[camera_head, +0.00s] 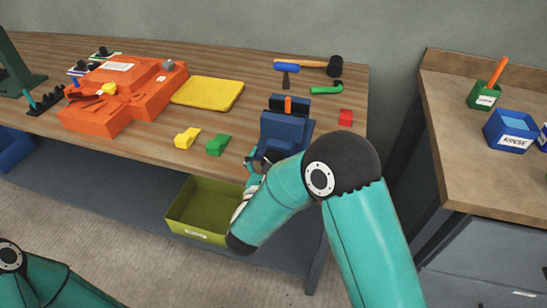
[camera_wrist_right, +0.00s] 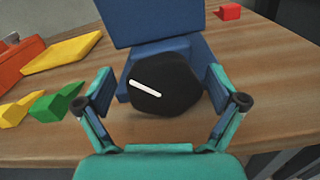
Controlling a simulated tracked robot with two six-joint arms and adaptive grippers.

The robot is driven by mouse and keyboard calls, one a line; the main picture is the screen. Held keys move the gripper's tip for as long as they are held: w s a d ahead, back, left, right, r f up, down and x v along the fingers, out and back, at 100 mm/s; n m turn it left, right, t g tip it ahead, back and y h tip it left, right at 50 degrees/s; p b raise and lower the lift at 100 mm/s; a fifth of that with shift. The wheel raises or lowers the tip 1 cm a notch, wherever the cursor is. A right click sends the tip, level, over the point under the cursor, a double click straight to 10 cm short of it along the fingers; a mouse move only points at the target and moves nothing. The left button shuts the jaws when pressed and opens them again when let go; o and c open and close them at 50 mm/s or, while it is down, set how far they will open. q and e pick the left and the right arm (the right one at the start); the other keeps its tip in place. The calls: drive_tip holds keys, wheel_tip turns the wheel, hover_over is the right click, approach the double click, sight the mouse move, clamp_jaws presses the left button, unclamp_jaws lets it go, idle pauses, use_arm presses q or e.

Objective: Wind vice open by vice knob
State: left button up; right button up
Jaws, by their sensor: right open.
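The blue vice (camera_head: 283,128) stands near the right front edge of the workbench, with a small orange piece (camera_head: 288,104) between its jaws. In the right wrist view the vice (camera_wrist_right: 160,22) rises behind its black vice knob (camera_wrist_right: 165,85), which carries a white line mark. The knob is hidden behind my arm in the head view. My right gripper (camera_wrist_right: 160,105) is open, with one finger on each side of the knob. A gap shows at the left finger; whether the right finger touches cannot be told. My right gripper also shows in the head view (camera_head: 252,180). My left gripper is not in view.
An olive bin (camera_head: 208,208) is below the bench edge. Yellow (camera_head: 187,138) and green (camera_head: 217,145) blocks lie left of the vice, a red block (camera_head: 345,117) right of it. Orange moulds (camera_head: 125,95), a yellow tray (camera_head: 208,93) and hammers (camera_head: 315,65) lie further back.

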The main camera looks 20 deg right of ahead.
drive_tip(key=shift+d, duration=0.1)
drive_tip(key=c, duration=1)
drive_tip(key=shift+a, duration=0.2)
drive_tip(key=shift+c, duration=0.8)
drive_tip(key=shift+d, duration=0.15)
